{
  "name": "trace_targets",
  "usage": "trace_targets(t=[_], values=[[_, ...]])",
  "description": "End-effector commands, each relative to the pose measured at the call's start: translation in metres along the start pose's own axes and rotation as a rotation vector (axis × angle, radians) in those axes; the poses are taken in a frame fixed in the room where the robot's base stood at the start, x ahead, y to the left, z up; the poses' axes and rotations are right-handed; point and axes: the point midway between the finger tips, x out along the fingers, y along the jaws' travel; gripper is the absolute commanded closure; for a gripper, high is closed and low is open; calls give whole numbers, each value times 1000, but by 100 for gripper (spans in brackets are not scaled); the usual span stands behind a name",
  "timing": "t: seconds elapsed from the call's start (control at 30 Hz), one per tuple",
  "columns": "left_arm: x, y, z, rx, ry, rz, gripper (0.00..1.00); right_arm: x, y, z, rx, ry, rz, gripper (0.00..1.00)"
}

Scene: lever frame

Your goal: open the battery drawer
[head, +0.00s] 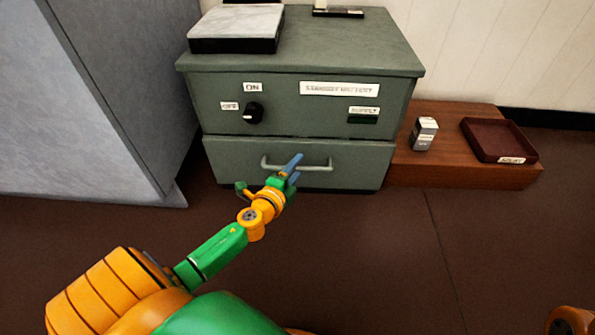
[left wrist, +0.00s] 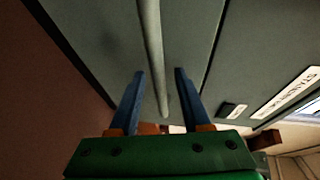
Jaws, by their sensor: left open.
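The battery drawer (head: 225,157) is the lower front panel of a grey-green cabinet and looks closed. Its bar handle (head: 318,167) runs across the front. In the left wrist view the handle (left wrist: 151,50) runs between the two blue fingers of the open left gripper (left wrist: 156,85). I see gaps beside the handle, so the fingers do not look closed on it. My right gripper is not in view.
The cabinet's upper panel (head: 290,110) has a black knob (head: 252,113) and labels. A grey slab (head: 237,28) lies on top. A low wooden platform (head: 450,172) to the right bears a small box (head: 424,133) and a dark red tray (head: 484,145). A grey cabinet (head: 90,90) stands left. Floor in front is clear.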

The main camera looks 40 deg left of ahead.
Motion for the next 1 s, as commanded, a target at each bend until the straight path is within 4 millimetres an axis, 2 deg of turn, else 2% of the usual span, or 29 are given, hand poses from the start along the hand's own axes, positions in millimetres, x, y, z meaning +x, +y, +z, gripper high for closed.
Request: trace_targets(t=[0.23,0.27,0.4,0.43,1.0], values=[[2,0,0,0,0,1,53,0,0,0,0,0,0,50],[2,0,0,0,0,1,55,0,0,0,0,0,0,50],[2,0,0,-1,0,1,93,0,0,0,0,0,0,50],[2,0,0,-1,0,1,100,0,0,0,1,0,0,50],[2,0,0,-1,0,1,100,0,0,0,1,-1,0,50]])
